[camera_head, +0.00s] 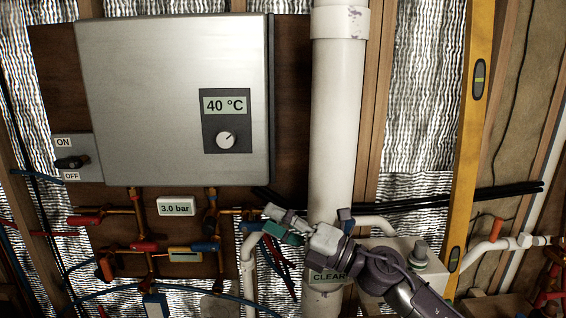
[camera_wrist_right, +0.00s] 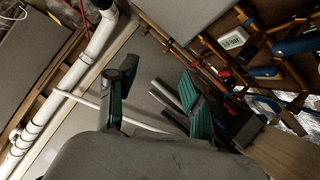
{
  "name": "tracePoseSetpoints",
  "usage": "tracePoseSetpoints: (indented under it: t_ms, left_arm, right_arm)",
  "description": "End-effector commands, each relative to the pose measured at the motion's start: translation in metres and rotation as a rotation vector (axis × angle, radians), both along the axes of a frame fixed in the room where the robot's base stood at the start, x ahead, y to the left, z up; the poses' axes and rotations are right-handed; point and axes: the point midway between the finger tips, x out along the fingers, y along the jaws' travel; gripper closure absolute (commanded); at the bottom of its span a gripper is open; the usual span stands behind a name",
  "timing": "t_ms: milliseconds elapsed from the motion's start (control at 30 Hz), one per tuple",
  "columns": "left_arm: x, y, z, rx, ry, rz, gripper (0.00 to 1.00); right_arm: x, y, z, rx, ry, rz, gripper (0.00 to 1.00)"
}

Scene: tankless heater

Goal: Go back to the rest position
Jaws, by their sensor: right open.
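My right gripper (camera_head: 272,222) reaches in from the lower right in the head view, in front of the white pipe and the lower piping. In the right wrist view its two teal-padded fingers (camera_wrist_right: 156,80) stand apart with nothing held between them. My left gripper is in neither view. The grey heater box (camera_head: 170,100) hangs on a brown board and its display reads 40 °C. The ON/OFF switch plate (camera_head: 79,157) is at its lower left. A gauge (camera_head: 174,207) below reads 3.0 bar.
A thick white pipe (camera_head: 337,120) runs vertically right of the heater. A yellow level (camera_head: 472,140) stands farther right. Copper pipes with red and blue valve handles (camera_head: 146,246) lie left of my right gripper. A CLEAR label (camera_head: 327,276) is partly covered by my arm.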

Motion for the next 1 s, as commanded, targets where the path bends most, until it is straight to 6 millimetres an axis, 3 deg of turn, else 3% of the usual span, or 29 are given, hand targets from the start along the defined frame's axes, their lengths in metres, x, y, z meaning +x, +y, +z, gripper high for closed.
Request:
tracePoseSetpoints:
  t_ms: [167, 267, 367, 500, 633, 800, 1000]
  left_arm:
    - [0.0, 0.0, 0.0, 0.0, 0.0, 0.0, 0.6]
    - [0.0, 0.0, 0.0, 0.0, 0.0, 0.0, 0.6]
    - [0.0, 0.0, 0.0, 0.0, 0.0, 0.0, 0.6]
    - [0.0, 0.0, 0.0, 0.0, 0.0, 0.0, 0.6]
    - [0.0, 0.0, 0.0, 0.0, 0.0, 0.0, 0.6]
    - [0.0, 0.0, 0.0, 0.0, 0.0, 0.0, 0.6]
    - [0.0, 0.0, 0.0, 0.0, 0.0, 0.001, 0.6]
  right_arm:
    - [-0.001, -0.047, -0.033, 0.47, 0.378, -0.267, 0.48]
    - [-0.006, -0.088, -0.078, 0.673, 0.629, -0.454, 0.48]
    - [-0.026, -0.13, -0.139, 0.831, 0.892, -0.655, 0.48]
    - [-0.078, -0.171, -0.222, 0.96, 1.227, -0.912, 0.48]
    - [-0.143, -0.195, -0.283, 1.01, 1.499, -1.123, 0.48]
    - [-0.212, -0.209, -0.325, 1.015, 1.736, -1.306, 0.48]
    - [-0.279, -0.215, -0.349, 0.989, 1.933, -1.46, 0.48]
